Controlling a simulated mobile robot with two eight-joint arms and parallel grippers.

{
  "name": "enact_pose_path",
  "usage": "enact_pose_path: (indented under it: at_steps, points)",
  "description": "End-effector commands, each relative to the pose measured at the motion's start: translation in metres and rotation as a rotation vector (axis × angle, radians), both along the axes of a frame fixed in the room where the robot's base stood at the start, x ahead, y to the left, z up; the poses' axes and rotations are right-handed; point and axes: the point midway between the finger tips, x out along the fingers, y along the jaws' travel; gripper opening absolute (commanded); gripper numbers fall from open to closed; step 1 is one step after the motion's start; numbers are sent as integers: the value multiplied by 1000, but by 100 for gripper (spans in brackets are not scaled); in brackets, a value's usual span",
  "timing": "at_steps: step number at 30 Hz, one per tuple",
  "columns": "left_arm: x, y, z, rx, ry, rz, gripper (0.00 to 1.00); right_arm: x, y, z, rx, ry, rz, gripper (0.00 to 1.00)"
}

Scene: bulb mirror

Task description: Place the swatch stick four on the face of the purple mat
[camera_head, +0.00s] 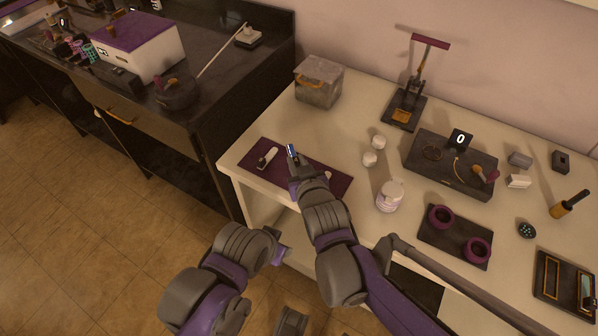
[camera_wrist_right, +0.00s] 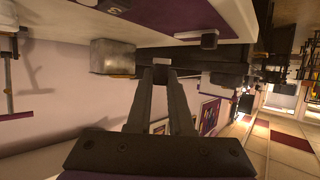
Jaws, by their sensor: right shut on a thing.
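The purple mat (camera_head: 322,182) lies flat near the left end of the white table. My right gripper (camera_head: 292,161) is over the mat, shut on a small swatch stick (camera_head: 291,150) with a blue and pale tip. Its number cannot be read. In the right wrist view the fingers (camera_wrist_right: 163,72) close on a dark end, and the mat (camera_wrist_right: 185,18) shows at the top. Whether the held stick touches the mat cannot be told. A pale swatch (camera_head: 267,158) lies on the mat, left of my gripper. My left arm shows at the lower left, but its fingers do not show.
A grey lidded box (camera_head: 318,82) stands behind the mat. Two small white jars (camera_head: 370,158) (camera_head: 379,141) and a larger white jar (camera_head: 390,195) stand to the right. A dark tray (camera_head: 455,236) with purple rings lies further right. A dark counter (camera_head: 222,90) adjoins at the left.

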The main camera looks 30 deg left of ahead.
Motion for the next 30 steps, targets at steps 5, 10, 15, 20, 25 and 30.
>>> enact_pose_path:
  at_steps: [5, 10, 15, 20, 25, 30]
  points:
    - [0, 0, -7, 0, 2, 0, 50, 0, 0, -20, 1, 1, 0, 0]
    - [0, 0, -14, 0, 5, 0, 50, 1, 0, -38, 0, 2, -2, 0]
    - [0, 0, -21, 0, 7, 0, 50, 1, -1, -57, 0, 0, -1, 0]
    - [0, 0, -19, 0, 6, 0, 50, 0, -1, -56, 0, 0, -1, 0]
    - [0, 0, -22, 0, 8, 0, 50, 1, -1, -60, 0, 0, -1, 0]
    - [0, 0, -22, 0, 7, 0, 50, 1, -1, -59, 0, 0, -1, 46]
